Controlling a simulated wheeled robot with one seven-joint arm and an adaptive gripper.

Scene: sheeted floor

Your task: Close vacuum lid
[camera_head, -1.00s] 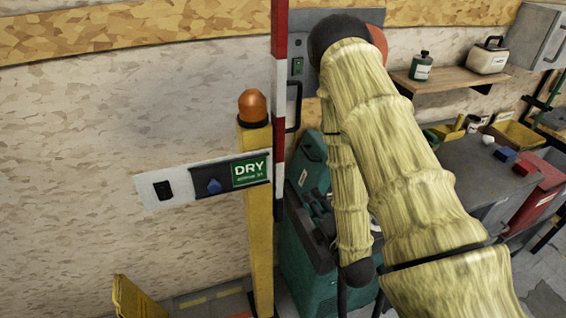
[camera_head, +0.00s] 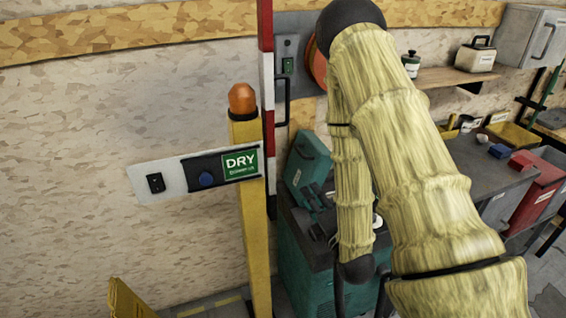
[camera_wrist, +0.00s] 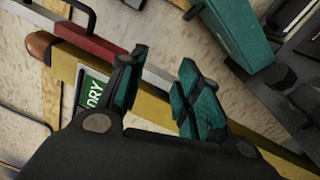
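The vacuum appears to be the teal, dark-topped unit (camera_head: 305,258) standing on the floor beside the yellow post in the head view. A teal lid-like panel (camera_head: 306,163) stands raised and tilted at its back, above dark parts on the top. A teal panel (camera_wrist: 228,35), likely the same lid, shows at the top right of the wrist view. My gripper (camera_wrist: 160,90) is open and empty, its teal-padded fingers apart and not touching the panel. In the head view my sleeved arm hangs in front of the unit's right side and hides part of it.
A yellow post (camera_head: 254,220) with an orange lamp and a DRY sign panel (camera_head: 240,164) stands left of the unit. A grey workbench (camera_head: 480,170) with a red bin (camera_head: 533,190) is at the right. A wall shelf (camera_head: 450,77) is behind.

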